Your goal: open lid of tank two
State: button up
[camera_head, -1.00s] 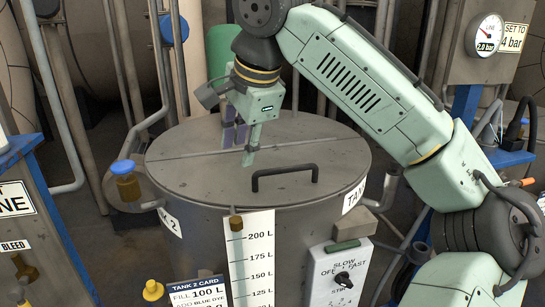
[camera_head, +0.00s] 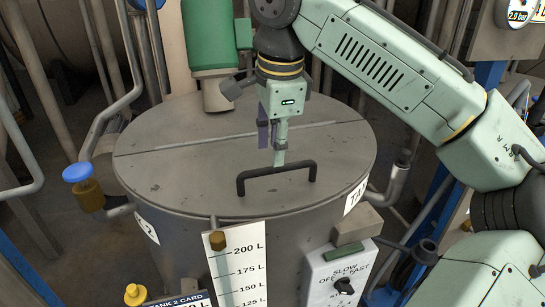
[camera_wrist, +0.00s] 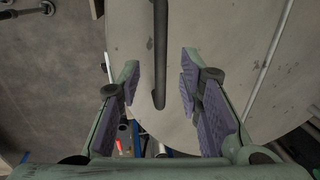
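Tank two is the round grey metal tank with a flat lid (camera_head: 190,165), which lies closed. A black bar handle (camera_head: 277,170) stands on the front part of the lid, in front of a straight seam. My gripper (camera_head: 275,158) is pale green with purple finger pads and points down just above and behind the handle. In the wrist view my gripper (camera_wrist: 158,85) is open, with the handle (camera_wrist: 160,60) running between its two fingers. Neither finger visibly touches the handle.
A level scale (camera_head: 245,270) and a switch box (camera_head: 340,275) with a knob are on the tank's front. A blue-capped brass valve (camera_head: 85,185) is at the left. A green cylinder (camera_head: 210,40) and pipes stand behind.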

aim_at(272, 169)
jog(key=shift+w+a+f, duration=0.1)
jog(key=shift+w+f, duration=0.15)
jog(key=shift+f, duration=0.85)
jog(key=shift+w+a+f, duration=0.1)
jog(key=shift+w+f, duration=0.1)
jog(key=shift+f, duration=0.9)
jog(key=shift+c, duration=0.2)
grip_shut()
